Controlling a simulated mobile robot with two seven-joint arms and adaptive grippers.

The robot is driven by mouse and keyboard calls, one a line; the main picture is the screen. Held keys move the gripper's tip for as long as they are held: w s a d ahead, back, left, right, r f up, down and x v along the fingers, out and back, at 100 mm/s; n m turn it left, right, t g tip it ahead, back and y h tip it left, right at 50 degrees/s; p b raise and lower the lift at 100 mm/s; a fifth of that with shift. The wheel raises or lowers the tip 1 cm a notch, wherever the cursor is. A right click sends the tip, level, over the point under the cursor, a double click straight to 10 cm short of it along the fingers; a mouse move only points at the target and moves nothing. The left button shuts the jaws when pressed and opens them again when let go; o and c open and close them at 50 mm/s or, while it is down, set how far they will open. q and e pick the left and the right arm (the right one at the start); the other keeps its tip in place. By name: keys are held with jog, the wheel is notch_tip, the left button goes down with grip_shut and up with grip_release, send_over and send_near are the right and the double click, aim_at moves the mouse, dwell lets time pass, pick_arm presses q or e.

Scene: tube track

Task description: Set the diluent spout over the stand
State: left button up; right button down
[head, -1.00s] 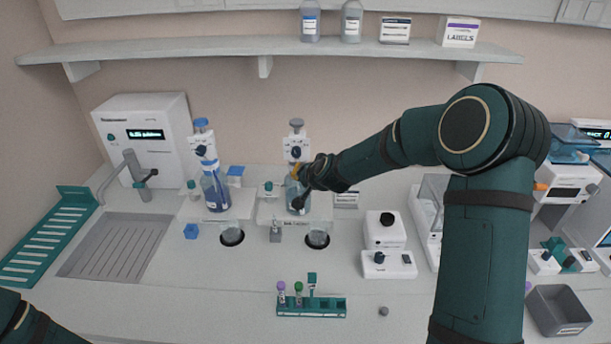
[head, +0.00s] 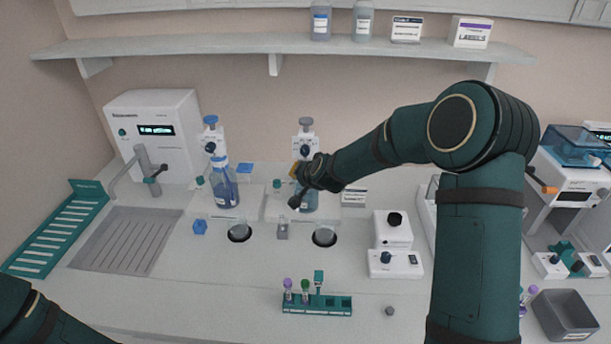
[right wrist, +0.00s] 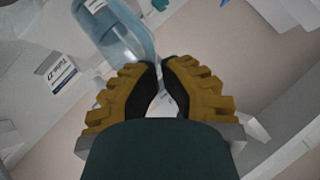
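Two bottle-top dispensers stand at the back of the bench, a blue-topped one (head: 211,140) and a grey-topped one (head: 306,143). I cannot read which is diluent, and no spout shows clearly. Under the grey-topped one is a bluish bottle (head: 311,203), also in the right wrist view (right wrist: 115,30). My right gripper (head: 296,187) is in front of this bottle and partly hides it. In the right wrist view its fingertips (right wrist: 161,64) nearly meet; nothing held is discernible. A small grey stand (head: 282,229) is below and left of the bottle. My left gripper is out of view.
Two dark round openings (head: 239,233) (head: 324,237) lie in front of the dispensers. A teal rack (head: 330,306) with capped tubes is at the front. A white knobbed device (head: 393,250) stands right of centre, near my right arm. The bench between is mostly clear.

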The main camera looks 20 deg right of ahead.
jog(key=shift+w+a, duration=0.2)
jog(key=shift+a, duration=0.15)
jog(key=shift+w+a, duration=0.3)
jog(key=shift+a, duration=0.05)
jog(key=shift+d, duration=0.2)
jog(key=shift+w+d+b, duration=0.25)
jog(key=shift+d+b, duration=0.2)
jog(key=shift+d, duration=0.1)
dwell(0.4)
